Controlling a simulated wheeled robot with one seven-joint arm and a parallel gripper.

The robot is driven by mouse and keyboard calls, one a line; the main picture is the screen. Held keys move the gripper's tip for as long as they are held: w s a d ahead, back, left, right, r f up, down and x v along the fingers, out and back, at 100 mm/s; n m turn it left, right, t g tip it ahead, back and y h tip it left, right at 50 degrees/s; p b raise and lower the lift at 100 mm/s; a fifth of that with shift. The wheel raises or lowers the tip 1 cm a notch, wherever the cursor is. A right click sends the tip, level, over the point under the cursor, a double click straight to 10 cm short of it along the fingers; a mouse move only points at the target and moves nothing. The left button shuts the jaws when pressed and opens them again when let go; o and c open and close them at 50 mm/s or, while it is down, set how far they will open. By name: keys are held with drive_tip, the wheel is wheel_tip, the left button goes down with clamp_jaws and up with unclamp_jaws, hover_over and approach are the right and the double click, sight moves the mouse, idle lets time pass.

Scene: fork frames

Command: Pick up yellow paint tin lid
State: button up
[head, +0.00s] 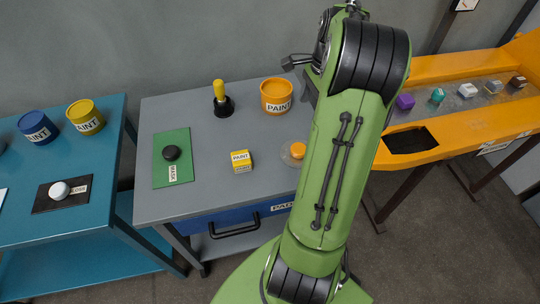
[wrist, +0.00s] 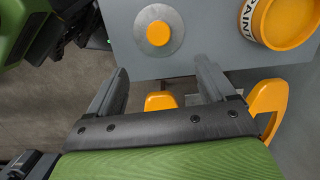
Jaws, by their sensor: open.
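A grey round disc (head: 288,160) with an orange-yellow knob (head: 298,150) lies on the grey table, partly hidden by my arm; it looks like the lid. In the wrist view the whole disc (wrist: 143,47) and its knob (wrist: 158,33) show at the top, ahead of my fingers. My gripper (wrist: 162,72) is open, with nothing between its fingers and a gap to the disc. An orange-yellow tin labelled PAINT (head: 276,97) stands behind the disc; it also shows at upper right in the wrist view (wrist: 285,22).
The grey table (head: 210,195) also holds a yellow PAINT box (head: 241,162), a yellow-handled black tool (head: 220,98) and a green mat (head: 160,145) with a black knob. A teal table (head: 60,235) with blue and yellow tins stands left; an orange bench (head: 440,145) stands right.

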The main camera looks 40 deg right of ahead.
drive_tip(key=f, duration=0.1)
drive_tip(key=b, duration=0.4)
hover_over(299, 148)
drive_tip(key=d, duration=0.1)
wheel_tip(299, 148, down, 10)
drive_tip(key=shift+f, duration=0.1)
drive_tip(key=f, duration=0.1)
drive_tip(key=f+b, duration=0.1)
drive_tip(key=f, duration=0.3)
drive_tip(key=shift+a+f+b, duration=0.1)
drive_tip(key=shift+a+b, duration=0.25)
drive_tip(key=shift+a, duration=0.05)
drive_tip(key=c, duration=1.1)
